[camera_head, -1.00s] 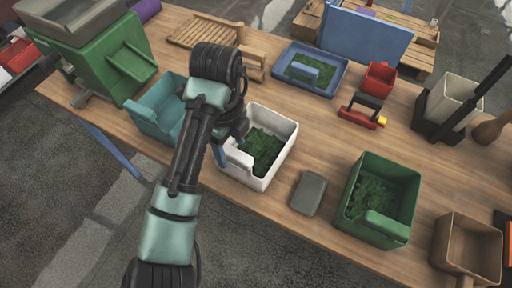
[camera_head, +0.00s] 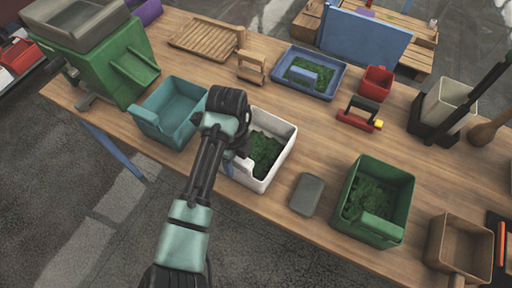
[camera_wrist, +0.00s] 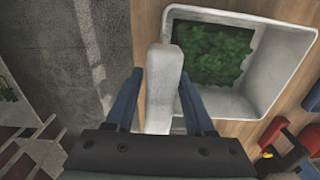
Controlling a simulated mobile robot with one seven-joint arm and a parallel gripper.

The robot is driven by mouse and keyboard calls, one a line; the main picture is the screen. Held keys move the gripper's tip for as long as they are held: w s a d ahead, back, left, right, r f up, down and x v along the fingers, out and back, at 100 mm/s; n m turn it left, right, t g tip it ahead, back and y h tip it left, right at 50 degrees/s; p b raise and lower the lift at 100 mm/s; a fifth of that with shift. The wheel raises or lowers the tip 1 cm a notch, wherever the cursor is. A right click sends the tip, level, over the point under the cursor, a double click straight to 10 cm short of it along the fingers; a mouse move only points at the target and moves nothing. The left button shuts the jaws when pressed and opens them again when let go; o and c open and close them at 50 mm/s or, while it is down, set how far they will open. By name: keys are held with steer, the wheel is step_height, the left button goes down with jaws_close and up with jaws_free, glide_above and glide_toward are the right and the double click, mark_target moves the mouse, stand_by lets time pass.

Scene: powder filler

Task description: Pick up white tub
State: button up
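The white tub (camera_head: 279,162) stands on the wooden table near its front edge, with green leafy bits inside. It also shows in the wrist view (camera_wrist: 288,62), with its pale bar-shaped handle (camera_wrist: 160,110) sticking out at the left. My gripper (camera_head: 228,164) is at the tub's near left side, and the arm hides part of that side in the head view. In the wrist view, the two blue fingers of my gripper (camera_wrist: 161,80) are apart, one on each side of the handle. Gaps show between the fingers and the handle, so it does not look clamped.
A teal tub (camera_head: 170,118) stands close on the left. A grey block (camera_head: 307,194) lies to the right, then a green tub (camera_head: 398,205) with leaves. A blue tray (camera_head: 333,83) is behind. A green machine (camera_head: 110,72) stands at the far left.

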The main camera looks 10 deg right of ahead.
jaws_close()
stand_by(1.1)
